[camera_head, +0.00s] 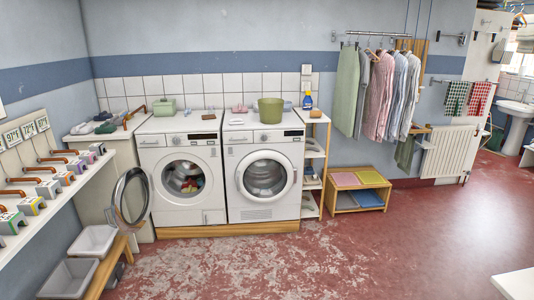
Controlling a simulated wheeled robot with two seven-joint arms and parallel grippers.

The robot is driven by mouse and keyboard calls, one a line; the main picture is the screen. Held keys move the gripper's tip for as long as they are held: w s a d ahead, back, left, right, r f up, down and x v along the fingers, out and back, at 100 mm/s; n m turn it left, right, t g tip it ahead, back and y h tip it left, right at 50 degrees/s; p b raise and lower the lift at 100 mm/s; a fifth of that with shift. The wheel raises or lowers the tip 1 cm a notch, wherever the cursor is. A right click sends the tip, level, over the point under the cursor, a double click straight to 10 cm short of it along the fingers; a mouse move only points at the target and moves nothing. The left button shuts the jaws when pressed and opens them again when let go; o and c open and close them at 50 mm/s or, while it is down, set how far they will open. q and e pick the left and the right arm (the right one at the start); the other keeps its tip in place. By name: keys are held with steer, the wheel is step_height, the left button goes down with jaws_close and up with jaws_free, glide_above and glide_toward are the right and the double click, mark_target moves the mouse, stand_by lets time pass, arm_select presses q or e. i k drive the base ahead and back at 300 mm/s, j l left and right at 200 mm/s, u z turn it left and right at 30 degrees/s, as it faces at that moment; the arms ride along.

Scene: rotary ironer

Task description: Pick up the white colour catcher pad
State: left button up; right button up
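I cannot make out the white colour catcher pad with certainty. A small pale flat thing (236,121) lies on top of the right washing machine (238,205), near its front left, but it is too small to tell what it is. The left washing machine (165,212) has its round door (130,196) swung open to the left, and coloured laundry (184,183) shows in its drum. The right machine's round door (264,176) looks shut. Neither of my grippers is in view.
A green bucket (270,111) stands on the right machine. Grey tubs (68,279) sit on a low bench at lower left. A wooden shelf (358,203) and hanging shirts (381,95) are to the right. The red floor (330,260) ahead is clear.

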mark_target(233, 121)
steer(key=i, duration=3.4)
